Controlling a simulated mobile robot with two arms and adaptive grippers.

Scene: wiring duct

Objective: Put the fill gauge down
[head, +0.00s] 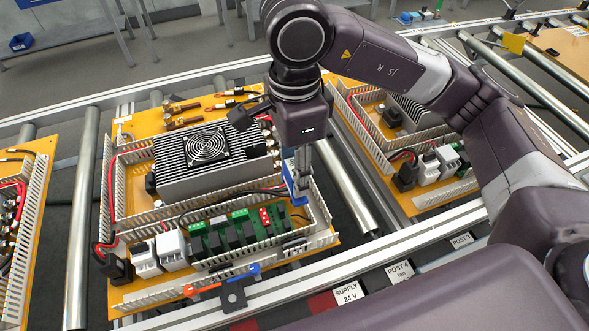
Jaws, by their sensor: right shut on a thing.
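My right gripper (299,180) points down over the right side of the middle orange board (142,291). It is shut on a small blue and pale piece, which I take to be the fill gauge (291,178). The gauge is upright at the right-hand duct run (318,205) of that board, close to the slotted walls. The fingers partly hide the gauge, and I cannot tell whether its lower end is inside the duct or touching it. My left gripper is not in view.
The board carries a finned heat sink with a fan (207,148), a green relay board (236,232) and white slotted ducts. An orange and blue tool (222,279) lies at the front rail. Similar boards stand left and right.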

